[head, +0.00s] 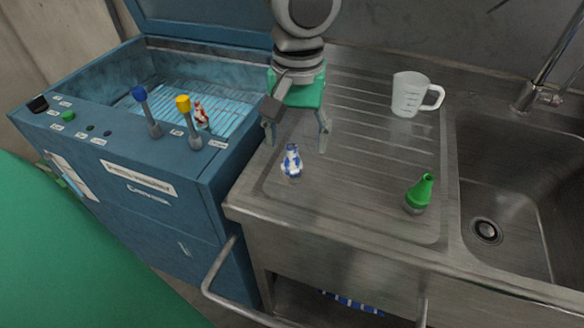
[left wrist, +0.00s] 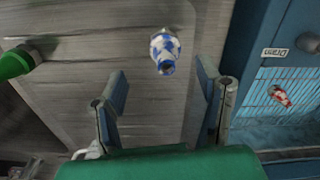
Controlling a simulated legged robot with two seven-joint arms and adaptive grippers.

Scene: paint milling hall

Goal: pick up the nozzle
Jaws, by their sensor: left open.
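A small blue-and-white patterned nozzle (head: 291,163) stands on the steel drainboard (head: 350,195), near its left edge. In the left wrist view the nozzle (left wrist: 165,50) shows a dark opening at its end and lies just beyond the fingertips, roughly centred between them. My left gripper (head: 296,142) is open and empty, with its fingers apart and just behind the nozzle in the head view. The gripper's two fingers (left wrist: 162,80) also show in the left wrist view, not touching the nozzle. My right gripper is not in view.
The sink basin (head: 500,190) is at right. At left, a blue machine (head: 120,170) has upright levers and a red-and-white piece (head: 201,115) inside.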

